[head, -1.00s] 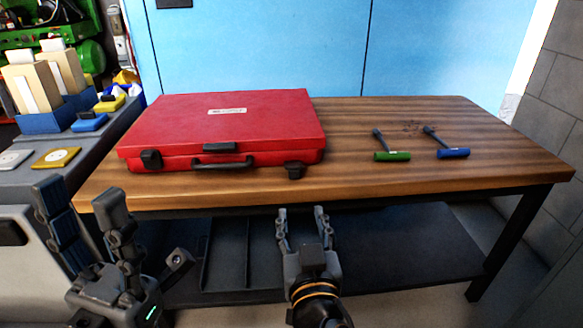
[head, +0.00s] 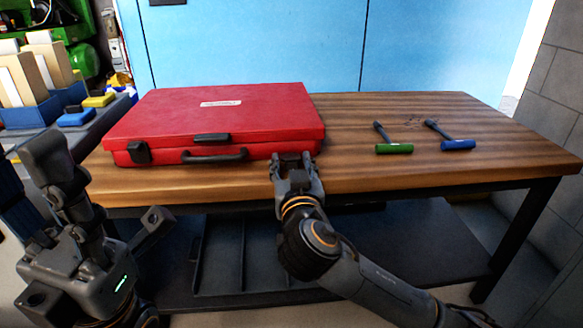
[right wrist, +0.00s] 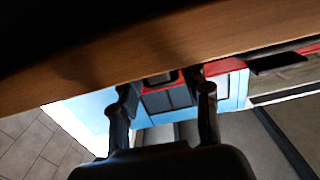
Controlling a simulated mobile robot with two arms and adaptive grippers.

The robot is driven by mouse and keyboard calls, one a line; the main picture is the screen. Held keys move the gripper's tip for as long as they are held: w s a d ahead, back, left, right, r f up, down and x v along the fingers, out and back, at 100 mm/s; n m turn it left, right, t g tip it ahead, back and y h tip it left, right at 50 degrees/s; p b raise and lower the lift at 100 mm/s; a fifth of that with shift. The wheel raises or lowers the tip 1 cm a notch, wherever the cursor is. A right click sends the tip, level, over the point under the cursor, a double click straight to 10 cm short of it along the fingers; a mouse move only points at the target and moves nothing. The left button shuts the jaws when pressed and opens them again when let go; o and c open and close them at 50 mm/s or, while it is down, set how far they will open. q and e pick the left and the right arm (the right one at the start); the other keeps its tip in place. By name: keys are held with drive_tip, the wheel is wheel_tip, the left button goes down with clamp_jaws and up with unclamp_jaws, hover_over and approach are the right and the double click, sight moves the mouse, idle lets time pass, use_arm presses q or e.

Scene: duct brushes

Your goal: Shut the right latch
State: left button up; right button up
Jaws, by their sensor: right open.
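The red case (head: 215,115) lies with its lid down on the wooden table, its front towards me. Its right latch (head: 291,157) is dark, at the right of the front, and partly hidden by my right gripper (head: 293,162). That gripper is open, its fingers at either side of the latch; I cannot tell if they touch it. In the right wrist view the latch (right wrist: 160,78) shows between the spread fingertips (right wrist: 163,88). The left latch (head: 139,152) sits against the case front. My left gripper (head: 40,165) is open and empty, left of the table.
A green-handled tool (head: 394,148) and a blue-handled tool (head: 458,145) lie to the right. The case handle (head: 215,156) is left of the latch. A side bench with blue holders (head: 32,112) stands at the left.

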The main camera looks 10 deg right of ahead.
drive_tip(key=shift+w, duration=0.35)
